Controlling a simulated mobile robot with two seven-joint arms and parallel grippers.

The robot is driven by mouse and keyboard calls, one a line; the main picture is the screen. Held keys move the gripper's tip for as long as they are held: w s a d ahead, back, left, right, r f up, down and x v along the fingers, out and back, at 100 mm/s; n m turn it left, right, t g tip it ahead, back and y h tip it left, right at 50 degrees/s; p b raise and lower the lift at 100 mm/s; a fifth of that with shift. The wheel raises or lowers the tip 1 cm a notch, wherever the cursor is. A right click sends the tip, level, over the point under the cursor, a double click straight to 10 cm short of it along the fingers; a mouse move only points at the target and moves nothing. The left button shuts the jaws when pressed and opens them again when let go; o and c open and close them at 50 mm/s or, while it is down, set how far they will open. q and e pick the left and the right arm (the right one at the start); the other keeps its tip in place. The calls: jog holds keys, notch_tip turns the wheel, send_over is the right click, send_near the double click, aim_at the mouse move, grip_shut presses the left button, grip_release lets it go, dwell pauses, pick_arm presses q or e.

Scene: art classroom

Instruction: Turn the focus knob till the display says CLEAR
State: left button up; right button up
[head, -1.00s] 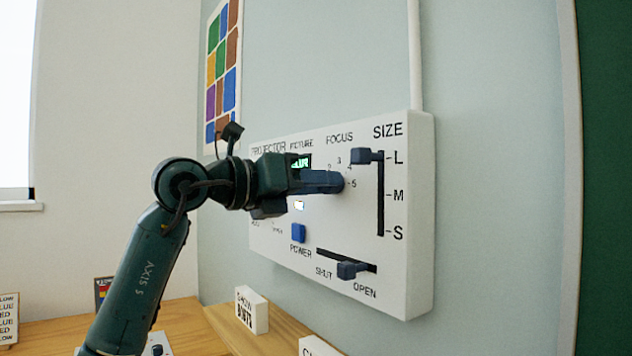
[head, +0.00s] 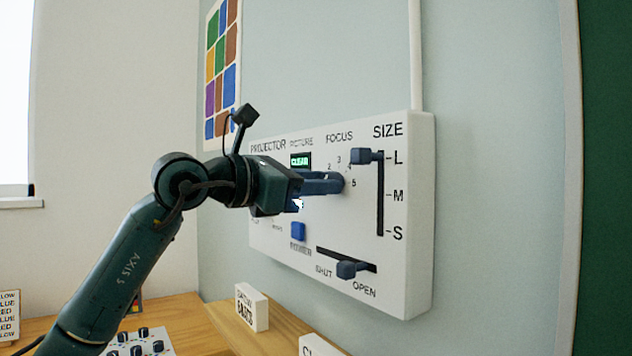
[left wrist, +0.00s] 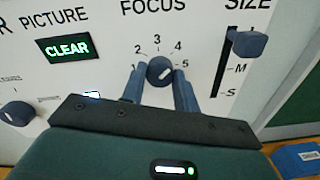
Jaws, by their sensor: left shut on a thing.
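The white projector panel (head: 408,270) is on the wall. Its picture display (head: 300,161) reads CLEAR in bright letters, and the display also shows in the left wrist view (left wrist: 68,48). My left gripper (head: 335,183) is shut on the knob, one finger on each side in the left wrist view. In the head view the fingers mostly hide the knob. My right gripper is not in view.
Below, a wooden shelf (head: 215,320) holds a small white sign (head: 252,307). A control box with several knobs (head: 140,342) stands lower left.

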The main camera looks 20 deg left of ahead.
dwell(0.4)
pick_arm(q)
jog(key=o, duration=1)
jog(key=shift+s, duration=0.1)
jog(key=b+v, duration=0.2)
jog(key=v, duration=1.1)
jog(key=shift+a+f+b, duration=0.1)
jog(key=shift+b, duration=0.2)
